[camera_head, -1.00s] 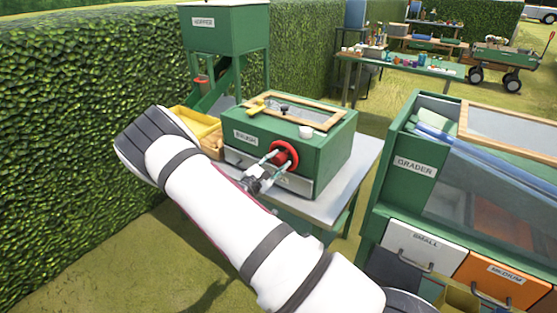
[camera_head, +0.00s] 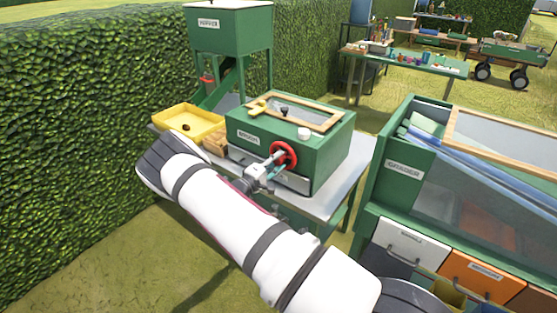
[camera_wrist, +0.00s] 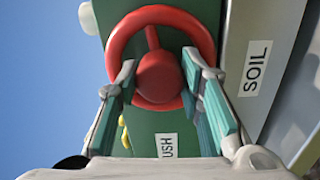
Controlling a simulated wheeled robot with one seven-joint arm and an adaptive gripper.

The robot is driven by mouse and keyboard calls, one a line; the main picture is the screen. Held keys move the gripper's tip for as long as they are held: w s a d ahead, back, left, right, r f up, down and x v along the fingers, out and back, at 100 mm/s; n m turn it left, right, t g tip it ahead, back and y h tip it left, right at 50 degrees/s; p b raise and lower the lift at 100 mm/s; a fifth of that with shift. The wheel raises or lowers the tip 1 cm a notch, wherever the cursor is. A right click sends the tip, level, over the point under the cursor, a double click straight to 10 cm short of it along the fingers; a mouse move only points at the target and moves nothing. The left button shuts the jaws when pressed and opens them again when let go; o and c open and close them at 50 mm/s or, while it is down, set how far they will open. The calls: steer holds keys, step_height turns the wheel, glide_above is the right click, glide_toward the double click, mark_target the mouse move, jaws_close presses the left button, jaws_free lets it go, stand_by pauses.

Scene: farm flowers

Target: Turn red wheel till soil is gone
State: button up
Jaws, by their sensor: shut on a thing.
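The red wheel (camera_head: 285,156) is on the front of the green box labelled BRUSH (camera_head: 312,145). It also shows in the wrist view (camera_wrist: 197,30), with a spoke and a round hub. My gripper (camera_head: 274,162) is at the wheel; in the wrist view its two fingers (camera_wrist: 160,95) stand on either side of the hub, shut on the wheel. Exact finger contact is hard to see. A drawer front labelled SOIL (camera_wrist: 255,70) lies beside the wheel in the wrist view. Soil inside the box cannot be seen.
A yellow tray (camera_head: 172,120) with a small dark item in it stands left of the box. The green hopper (camera_head: 228,45) is behind. The grader (camera_head: 403,172) with its drawers stands to the right. A hedge (camera_head: 80,120) runs along the left.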

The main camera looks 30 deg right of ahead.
steer(key=shift+f+m+p, duration=0.1)
steer(key=shift+m+p, duration=0.35)
steer(key=shift+m, duration=0.45)
steer(key=o, duration=1.2)
steer(key=shift+c, duration=0.2)
steer(key=shift+a, duration=0.1)
steer(key=v, duration=1.2)
